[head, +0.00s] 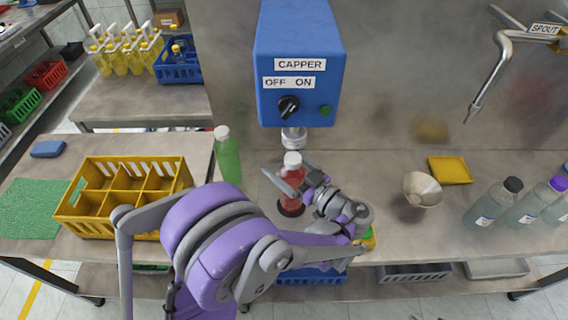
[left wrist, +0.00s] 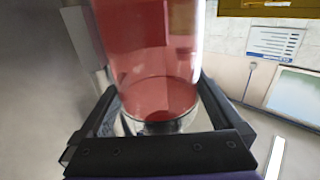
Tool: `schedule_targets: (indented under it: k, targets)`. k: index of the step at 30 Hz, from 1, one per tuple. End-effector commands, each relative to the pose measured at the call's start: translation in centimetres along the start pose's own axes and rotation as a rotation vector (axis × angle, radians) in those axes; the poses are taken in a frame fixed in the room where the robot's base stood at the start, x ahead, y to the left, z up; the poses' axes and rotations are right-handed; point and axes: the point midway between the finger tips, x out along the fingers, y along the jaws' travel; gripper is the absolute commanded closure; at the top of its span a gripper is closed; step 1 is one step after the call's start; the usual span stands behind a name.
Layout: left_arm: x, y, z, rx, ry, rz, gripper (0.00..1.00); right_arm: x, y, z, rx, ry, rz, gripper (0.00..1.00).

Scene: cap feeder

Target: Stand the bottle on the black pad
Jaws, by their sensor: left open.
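A bottle of red liquid with a white cap (head: 291,192) stands upright under the capper. Its base is at the black pad (head: 290,210), whose dark rim shows around the bottom. My left gripper (head: 298,187) is open, with its fingers on either side of the bottle. In the left wrist view the red bottle (left wrist: 158,60) fills the space between the fingers. Whether the fingers touch it I cannot tell. My right gripper is not in view.
The blue capper (head: 300,45) hangs above the bottle. A green bottle (head: 228,160) and a yellow crate (head: 85,215) stand to the left. A funnel (head: 421,190), a yellow tray (head: 450,170) and clear bottles (head: 490,205) are to the right.

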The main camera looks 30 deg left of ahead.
Motion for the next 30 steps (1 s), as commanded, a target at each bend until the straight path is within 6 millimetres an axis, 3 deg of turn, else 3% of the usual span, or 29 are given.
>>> schedule_targets:
  k: [5, 12, 18, 23, 30]
  targets:
    - [-2.1, 0.1, -0.1, 0.0, -0.001, 0.005, 0.0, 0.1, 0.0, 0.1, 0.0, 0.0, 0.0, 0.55]
    - [-7.5, 0.1, -0.1, 0.0, -0.001, 0.005, 0.0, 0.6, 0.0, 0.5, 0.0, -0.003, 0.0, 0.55]
    - [-10.8, 0.1, -0.2, 0.0, -0.001, 0.004, 0.0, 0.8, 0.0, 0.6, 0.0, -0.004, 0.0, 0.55]
    - [-11.9, 0.0, -0.2, 0.0, 0.0, 0.002, 0.0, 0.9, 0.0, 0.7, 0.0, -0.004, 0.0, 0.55]
    - [-12.1, 0.0, -0.2, 0.0, 0.0, 0.0, 0.0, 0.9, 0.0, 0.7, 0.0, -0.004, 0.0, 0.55]
